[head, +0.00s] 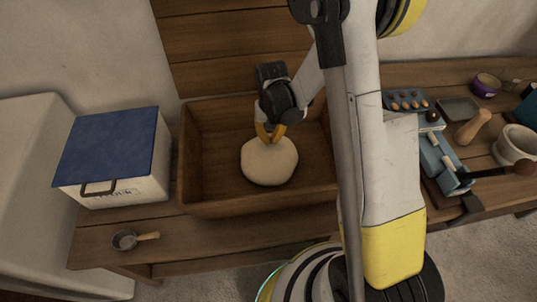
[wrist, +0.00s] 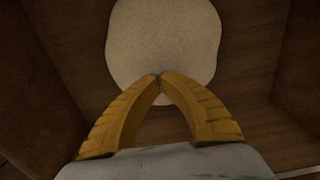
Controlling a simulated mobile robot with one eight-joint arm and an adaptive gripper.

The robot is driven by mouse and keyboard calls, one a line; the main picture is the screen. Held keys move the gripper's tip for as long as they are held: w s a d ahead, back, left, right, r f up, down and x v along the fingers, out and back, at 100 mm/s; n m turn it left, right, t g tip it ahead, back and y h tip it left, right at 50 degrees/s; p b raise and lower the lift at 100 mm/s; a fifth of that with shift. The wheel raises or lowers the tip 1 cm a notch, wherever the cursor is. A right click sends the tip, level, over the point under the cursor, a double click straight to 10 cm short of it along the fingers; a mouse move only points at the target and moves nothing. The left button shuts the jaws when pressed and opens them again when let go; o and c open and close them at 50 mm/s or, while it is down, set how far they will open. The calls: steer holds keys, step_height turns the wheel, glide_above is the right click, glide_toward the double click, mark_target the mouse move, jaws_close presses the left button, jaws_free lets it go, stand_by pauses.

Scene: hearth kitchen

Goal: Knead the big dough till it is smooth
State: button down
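The big dough (head: 269,163) is a pale, rounded lump lying in the wooden trough (head: 213,199). My gripper (head: 271,140) is over the dough's far edge, with its yellow fingers pointing down at it. In the wrist view the dough (wrist: 165,40) fills the upper middle, and its outline is slightly uneven. My gripper (wrist: 160,76) has its fingertips together there, with nothing seen between them. The tips overlap the dough's edge; I cannot tell whether they press into it.
A blue-lidded flour box (head: 110,160) stands left of the trough, with a small metal scoop (head: 126,240) in front. To the right are a tray of small brown items (head: 405,100), a blue tool (head: 440,165), a wooden pestle (head: 473,127) and a mortar (head: 514,145).

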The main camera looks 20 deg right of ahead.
mark_target(271, 145)
steer(key=shift+f, duration=1.45)
steer(key=shift+f, duration=0.65)
stand_by(1.2)
stand_by(0.4)
steer(key=shift+r+p, duration=1.5)
steer(key=shift+r, duration=1.25)
step_height(271, 145, up, 8)
steer(key=p, duration=0.5)
